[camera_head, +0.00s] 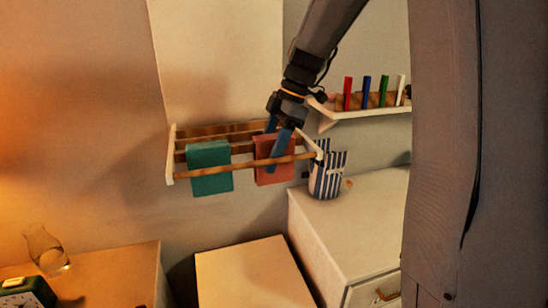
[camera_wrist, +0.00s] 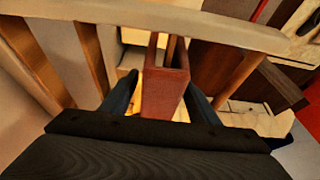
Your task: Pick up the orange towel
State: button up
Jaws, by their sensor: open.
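The orange towel (camera_head: 262,167), reddish in this light, hangs folded over a wooden bar of the wall rack (camera_head: 170,155), right of a teal towel (camera_head: 210,168). My gripper (camera_head: 276,150) reaches down from above at the orange towel, and one blue finger shows in front of it. In the wrist view the orange towel (camera_wrist: 166,88) stands between the two fingers of my gripper (camera_wrist: 160,98), one on each side. The fingers are apart; whether either touches the cloth I cannot tell. The fingertips are partly hidden in the wrist view.
A striped container (camera_head: 327,178) stands on a white cabinet (camera_head: 350,220) close to the rack's right end. A small shelf (camera_head: 365,115) with several coloured upright items is right of my arm. A glass vase (camera_head: 45,248) and a clock (camera_head: 28,292) are at lower left.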

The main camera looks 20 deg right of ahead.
jog(key=shift+f, duration=0.25)
dwell(0.4)
jog(key=c, duration=1.1)
jog(key=shift+c, duration=0.2)
jog(key=shift+r, duration=0.1)
